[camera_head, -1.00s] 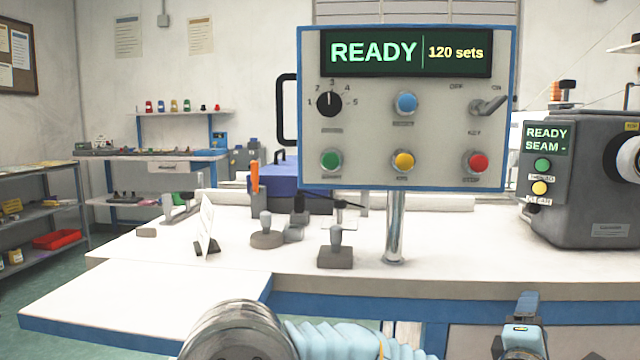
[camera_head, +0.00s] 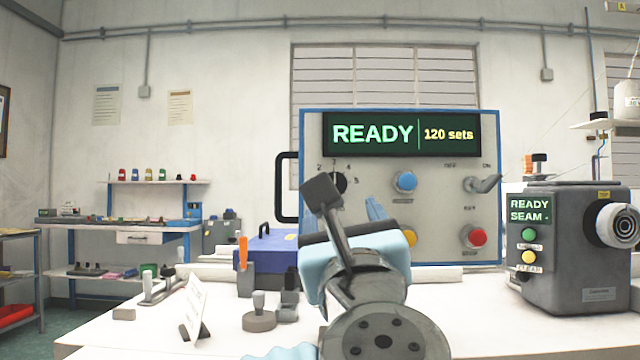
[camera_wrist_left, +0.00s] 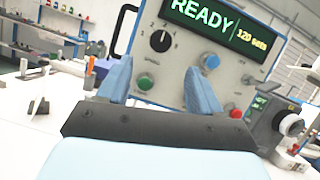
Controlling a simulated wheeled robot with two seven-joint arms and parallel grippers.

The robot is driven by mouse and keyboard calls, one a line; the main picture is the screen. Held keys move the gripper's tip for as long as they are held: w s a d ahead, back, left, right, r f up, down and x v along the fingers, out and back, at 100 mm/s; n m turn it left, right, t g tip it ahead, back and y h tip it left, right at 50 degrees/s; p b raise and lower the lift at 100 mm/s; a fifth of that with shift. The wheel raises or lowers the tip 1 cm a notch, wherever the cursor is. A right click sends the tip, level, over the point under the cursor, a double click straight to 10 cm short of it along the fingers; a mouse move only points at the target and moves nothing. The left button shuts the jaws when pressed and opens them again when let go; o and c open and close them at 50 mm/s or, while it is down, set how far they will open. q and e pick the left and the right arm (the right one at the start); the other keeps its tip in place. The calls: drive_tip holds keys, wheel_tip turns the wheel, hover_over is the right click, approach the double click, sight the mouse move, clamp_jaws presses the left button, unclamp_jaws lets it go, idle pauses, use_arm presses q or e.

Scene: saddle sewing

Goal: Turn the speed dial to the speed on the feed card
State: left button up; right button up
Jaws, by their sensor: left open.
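The black speed dial (camera_head: 340,183) sits at the upper left of the control panel (camera_head: 440,225), partly hidden by my left wrist. The wrist view shows the whole dial (camera_wrist_left: 160,41); its white mark points towards the panel's top, about at 3. The display reads READY, 120 sets. My left gripper (camera_head: 354,212) is open and empty in front of the panel, below the dial. Its two blue fingers (camera_wrist_left: 158,84) are spread apart, clear of the dial. A white card (camera_head: 194,308) stands on the table at left, steeply angled; its writing is unreadable. My right gripper is not in view.
The panel also has a blue button (camera_head: 404,181), a yellow button (camera_head: 402,236), a red button (camera_head: 478,236) and a switch (camera_head: 482,184). A grey machine (camera_head: 572,255) stands right. A blue box (camera_head: 270,252) and small tools stand left of my arm.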

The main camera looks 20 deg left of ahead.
use_arm(q)
drive_tip(key=p+x, duration=0.3)
drive_tip(key=x, duration=0.8)
drive_tip(key=shift+w+a+r, duration=0.1)
drive_tip(key=shift+w, duration=0.1)
drive_tip(key=c, duration=1.1)
drive_tip(key=shift+o, duration=0.3)
